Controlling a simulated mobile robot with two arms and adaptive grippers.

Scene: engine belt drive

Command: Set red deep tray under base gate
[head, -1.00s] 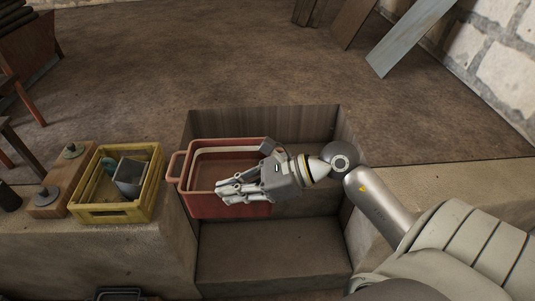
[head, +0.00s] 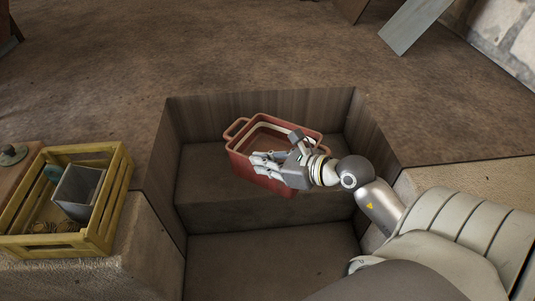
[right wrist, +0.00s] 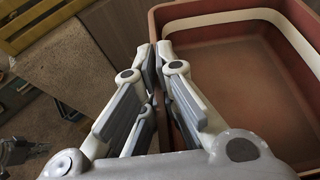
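The red deep tray (head: 240,161) has a pale band inside and a loop handle at its left end. It is in the wooden-walled recess, over the upper step, turned at an angle. I cannot tell whether it rests on the step or hangs just above it. My right gripper (head: 264,163) is at the tray's near side. In the right wrist view my right gripper (right wrist: 155,62) has its fingers close together on the wall of the tray (right wrist: 235,75), which looks empty. My left gripper is out of view. I cannot make out a base gate.
The recess (head: 180,130) has a wooden back wall and a lower step (head: 270,265) in front. A yellow crate (head: 108,205) with a grey box (head: 78,190) stands on the left ledge. A grey-blue board (head: 415,25) lies on the floor beyond.

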